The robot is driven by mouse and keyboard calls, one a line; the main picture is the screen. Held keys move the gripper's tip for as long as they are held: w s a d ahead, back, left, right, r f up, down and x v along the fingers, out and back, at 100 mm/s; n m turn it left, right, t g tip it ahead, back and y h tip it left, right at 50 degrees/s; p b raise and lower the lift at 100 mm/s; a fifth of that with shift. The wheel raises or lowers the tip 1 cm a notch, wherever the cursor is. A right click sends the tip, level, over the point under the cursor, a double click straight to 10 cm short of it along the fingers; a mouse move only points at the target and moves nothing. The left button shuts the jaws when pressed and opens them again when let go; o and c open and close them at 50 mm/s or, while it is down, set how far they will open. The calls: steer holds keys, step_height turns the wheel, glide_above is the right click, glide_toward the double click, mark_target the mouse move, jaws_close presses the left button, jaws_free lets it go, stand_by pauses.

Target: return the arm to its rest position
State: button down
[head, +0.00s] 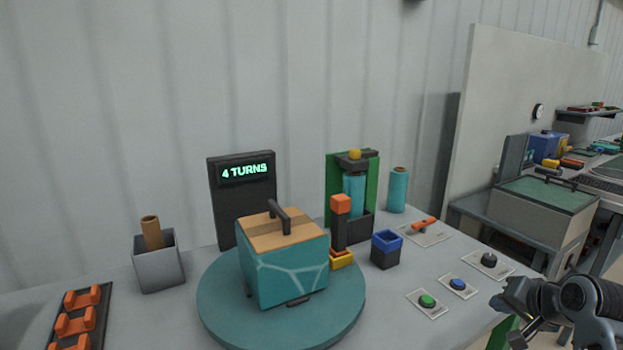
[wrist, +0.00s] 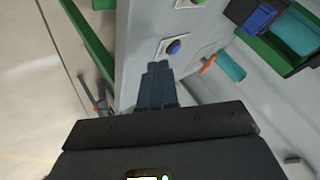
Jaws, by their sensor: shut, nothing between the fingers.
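My gripper (head: 508,308) is at the lower right of the head view, beside the right front edge of the table. In the wrist view its fingers (wrist: 158,72) are together with nothing between them. They point toward the table edge near the blue button (wrist: 173,47), and in that picture they appear close to it. The blue button (head: 458,283) also shows in the head view, left of my gripper, with a gap between them. Part of my arm runs out of the head view at the right edge.
A teal turntable (head: 215,310) bears a teal box (head: 285,270) with a handle. A sign (head: 243,190) reads "4 TURNS". A green button (head: 427,300), a black knob (head: 489,260) and an orange switch (head: 424,224) sit nearby. A grey bin (head: 585,230) stands at the right.

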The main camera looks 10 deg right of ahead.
steer(key=s+a+f+n+t, duration=0.1)
steer(key=s+a+f, duration=0.45)
steer(key=a, duration=0.25)
steer(key=s+a+f+n+t, duration=0.1)
steer(key=s+a+f, duration=0.3)
steer(key=s+a, duration=0.35)
steer(key=s+a+n+t, duration=0.1)
steer(key=s+a, duration=0.2)
steer(key=s, duration=0.4)
steer(key=s+a+n, duration=0.1)
steer(key=s+a, duration=0.3)
steer(key=s, duration=0.4)
steer(key=s+a+r+n+t, duration=0.1)
steer(key=s+r+n, duration=0.4)
steer(key=s+r, duration=0.9)
steer(key=s+t, duration=0.1)
steer(key=s, duration=0.2)
steer(key=shift+a+n+t+y, duration=0.3)
steer(key=shift+a+n, duration=0.1)
